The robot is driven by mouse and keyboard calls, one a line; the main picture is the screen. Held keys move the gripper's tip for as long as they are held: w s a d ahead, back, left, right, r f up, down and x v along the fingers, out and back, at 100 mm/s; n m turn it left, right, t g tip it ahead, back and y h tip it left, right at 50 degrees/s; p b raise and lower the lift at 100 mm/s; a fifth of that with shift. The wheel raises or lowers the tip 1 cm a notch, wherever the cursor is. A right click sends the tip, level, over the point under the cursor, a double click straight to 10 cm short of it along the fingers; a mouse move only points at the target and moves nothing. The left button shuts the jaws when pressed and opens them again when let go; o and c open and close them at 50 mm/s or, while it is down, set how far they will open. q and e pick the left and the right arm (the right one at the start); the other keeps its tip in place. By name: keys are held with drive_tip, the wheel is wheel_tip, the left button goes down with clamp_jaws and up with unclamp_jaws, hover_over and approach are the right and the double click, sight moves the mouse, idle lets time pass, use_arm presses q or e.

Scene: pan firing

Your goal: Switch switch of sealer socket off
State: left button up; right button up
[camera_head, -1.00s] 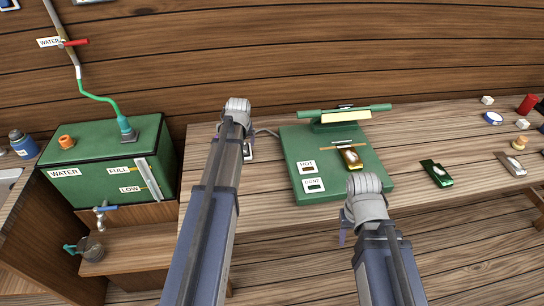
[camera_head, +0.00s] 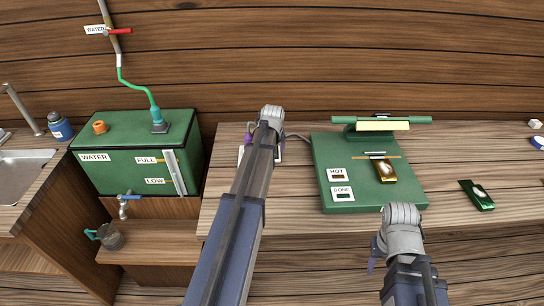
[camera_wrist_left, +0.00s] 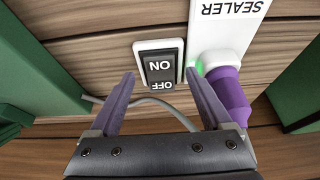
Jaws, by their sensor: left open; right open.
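The sealer socket's rocker switch (camera_wrist_left: 158,66) is black in a white frame and marked ON and OFF, upside down in the left wrist view. A green light (camera_wrist_left: 198,68) glows beside it. A purple plug (camera_wrist_left: 228,92) sits in the socket under the white SEALER plate (camera_wrist_left: 232,20). My left gripper (camera_wrist_left: 160,80) is open, with its fingertips on either side of the switch's lower part; contact cannot be told. In the head view my left arm hides most of the socket (camera_head: 278,152). My right gripper (camera_head: 373,256) is open, low at right, its fingers mostly hidden.
The green sealer (camera_head: 331,151) stands on the wooden bench (camera_head: 225,215), with a gold packet (camera_head: 386,172) on it and a green packet (camera_head: 477,195) to its right. A green water tank (camera_head: 125,130), tap (camera_head: 127,203) and sink (camera_head: 25,162) are at left.

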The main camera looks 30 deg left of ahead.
use_arm(q)
drive_tip(key=shift+b+x, duration=0.6)
drive_tip(key=shift+x, duration=0.5)
use_arm(e)
wheel_tip(320, 180, down, 2)
use_arm(q)
drive_tip(key=shift+c, duration=0.3)
